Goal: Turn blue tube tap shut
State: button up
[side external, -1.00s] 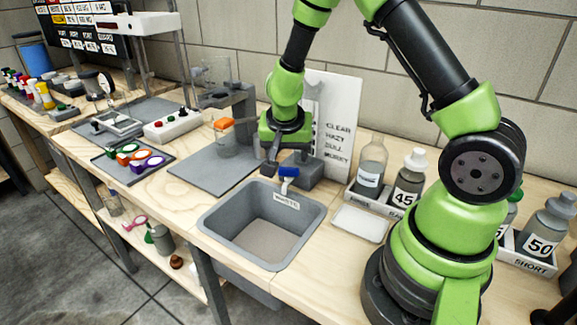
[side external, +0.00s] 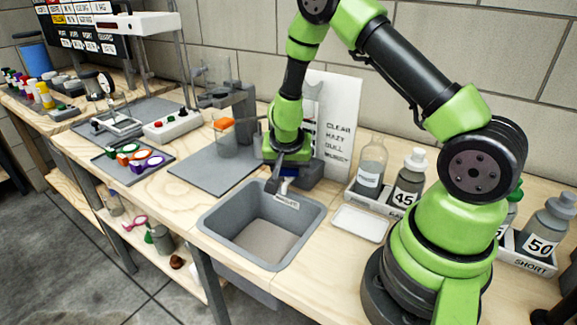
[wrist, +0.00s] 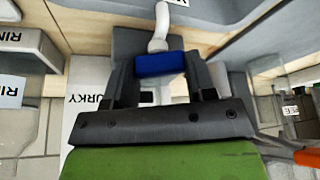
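The blue tap handle (wrist: 160,65) sits at the foot of a white curved spout (wrist: 160,28) in the wrist view. In the side view the handle (side external: 290,172) is mostly hidden behind my gripper, above the sink's back edge. My gripper (side external: 275,183) is lowered at the tap, pointing down. In the wrist view its two dark fingers (wrist: 163,80) are apart, one near each end of the blue handle. Whether they touch it I cannot tell.
The grey sink (side external: 212,222) lies in front of the tap. A white tray (side external: 360,223) and labelled bottles (side external: 407,178) stand to the right. A beaker with an orange top (side external: 224,136) and a grey mat (side external: 195,172) are to the left. A text board (side external: 340,115) stands behind.

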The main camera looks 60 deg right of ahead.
jog(key=shift+m, duration=0.3)
jog(key=m+g, duration=0.1)
jog(key=m, duration=0.1)
jog(key=m+g, duration=0.1)
jog(key=m, duration=0.2)
jog(key=shift+w+h, duration=0.1)
jog(key=shift+h, duration=0.2)
jog(key=o, duration=0.7)
jog(key=shift+c, duration=0.2)
jog(key=shift+r, duration=0.1)
jog(key=v, duration=1)
jog(key=shift+w, duration=0.15)
